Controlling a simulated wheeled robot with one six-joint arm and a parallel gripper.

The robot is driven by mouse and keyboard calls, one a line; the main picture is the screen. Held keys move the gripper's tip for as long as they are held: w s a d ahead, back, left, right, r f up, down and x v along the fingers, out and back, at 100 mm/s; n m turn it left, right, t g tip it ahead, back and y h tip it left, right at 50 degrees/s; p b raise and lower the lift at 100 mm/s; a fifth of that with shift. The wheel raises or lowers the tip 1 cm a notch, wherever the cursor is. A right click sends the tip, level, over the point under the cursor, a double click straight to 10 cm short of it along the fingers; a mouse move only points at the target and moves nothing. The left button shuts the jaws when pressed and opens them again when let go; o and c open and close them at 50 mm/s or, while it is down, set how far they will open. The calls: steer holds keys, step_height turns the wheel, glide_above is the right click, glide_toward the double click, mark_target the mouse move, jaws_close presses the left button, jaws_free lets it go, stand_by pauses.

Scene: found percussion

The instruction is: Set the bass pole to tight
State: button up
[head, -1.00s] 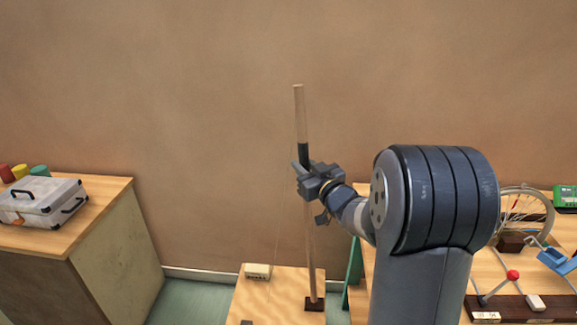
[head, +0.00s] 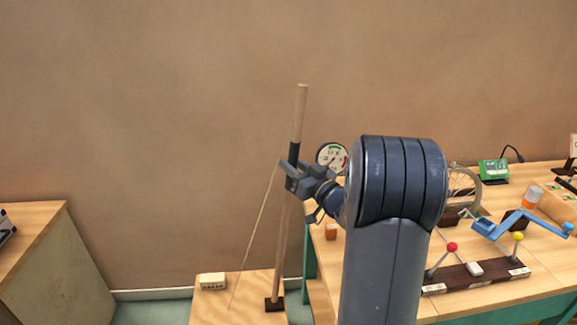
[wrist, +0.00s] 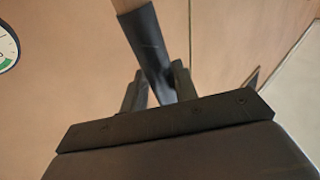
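The bass pole (head: 300,112) is a wooden pole with a dark sleeve (head: 294,151). It leans to the right from a small dark foot (head: 274,304) on a low wooden box (head: 240,311). A thin cord (head: 254,232) runs straight from the pole near my gripper down to the box top. My gripper (head: 290,172) is at the lower part of the sleeve. In the wrist view my fingers (wrist: 158,88) are closed around the sleeve (wrist: 147,45), one on each side. A round dial (head: 332,156) with green and red zones stands behind; its needle is too small to read.
A small cream block (head: 212,281) sits on the box. A workbench (head: 500,289) on the right holds levers with red and yellow knobs, a wheel (head: 463,190) and a green device (head: 494,170). Another table (head: 32,225) stands at the left. The wall behind is bare.

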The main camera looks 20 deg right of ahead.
steer(key=o, duration=0.4)
steer(key=shift+s+d, duration=0.15)
steer(key=shift+d, duration=0.3)
steer(key=shift+c, duration=0.2)
steer(key=shift+a, duration=0.1)
steer(key=b+v, duration=0.1)
steer(key=v, duration=0.9)
steer(key=shift+s, duration=0.4)
steer(key=shift+w+f, duration=0.1)
steer(key=x, duration=0.7)
steer(key=p+x, duration=0.1)
steer(key=x, duration=0.3)
steer(key=shift+a, duration=0.3)
steer(key=shift+w+a, duration=0.2)
steer(key=shift+a, duration=0.35)
